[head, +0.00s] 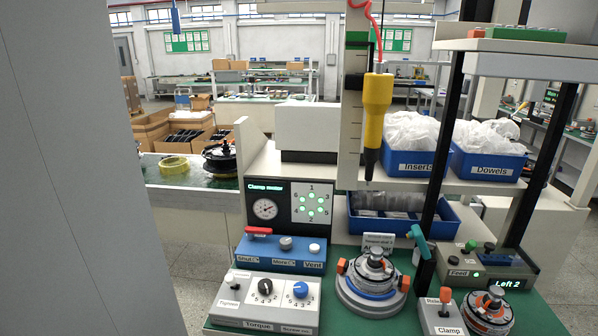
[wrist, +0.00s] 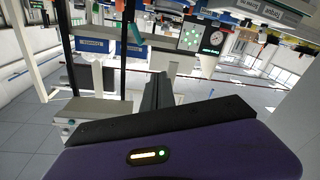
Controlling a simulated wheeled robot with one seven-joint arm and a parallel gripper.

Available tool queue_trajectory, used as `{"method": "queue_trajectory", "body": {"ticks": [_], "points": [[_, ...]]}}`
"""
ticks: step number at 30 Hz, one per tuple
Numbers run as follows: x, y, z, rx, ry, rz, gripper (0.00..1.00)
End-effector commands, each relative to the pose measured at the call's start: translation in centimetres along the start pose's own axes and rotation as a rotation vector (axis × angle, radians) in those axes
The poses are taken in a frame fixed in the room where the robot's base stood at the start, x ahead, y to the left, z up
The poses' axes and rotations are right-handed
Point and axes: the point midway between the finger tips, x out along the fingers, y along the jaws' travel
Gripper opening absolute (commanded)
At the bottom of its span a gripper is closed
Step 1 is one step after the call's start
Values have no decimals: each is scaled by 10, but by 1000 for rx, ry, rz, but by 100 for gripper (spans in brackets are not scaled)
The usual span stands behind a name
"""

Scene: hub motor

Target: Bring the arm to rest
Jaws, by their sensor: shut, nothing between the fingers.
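My gripper (wrist: 158,78) shows in the wrist view, with its purple body across the bottom and its dark fingers together in the middle. It is shut and holds nothing. The fingers are clear of the bench things, which appear upside down in this view. My gripper does not show in the head view.
In the head view, a yellow screwdriver (head: 377,96) hangs on a red cord above a hub motor (head: 371,286) in a fixture. A torque box (head: 266,302), a gauge panel (head: 291,206) and a shelf with blue bins (head: 488,165) stand around it.

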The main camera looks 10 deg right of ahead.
Motion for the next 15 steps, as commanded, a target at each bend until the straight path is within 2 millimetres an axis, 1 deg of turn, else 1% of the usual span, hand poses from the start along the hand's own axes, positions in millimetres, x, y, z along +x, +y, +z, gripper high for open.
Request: {"method": "queue_trajectory", "body": {"ticks": [1, 3, 5, 6, 8, 9, 12, 15], "points": [[-22, -9, 1, 67, -11, -27, 0], [-48, -16, -1, 159, -24, -55, 0], [-69, -22, -3, 227, -40, -78, 0], [-83, -26, -3, 269, -56, -93, 0], [-103, -29, -5, 323, -80, -113, 0], [-117, -32, -5, 351, -100, -126, 0], [-146, -37, -4, 389, -153, -157, 0], [-169, -42, 1, 393, -209, -186, 0]]}}
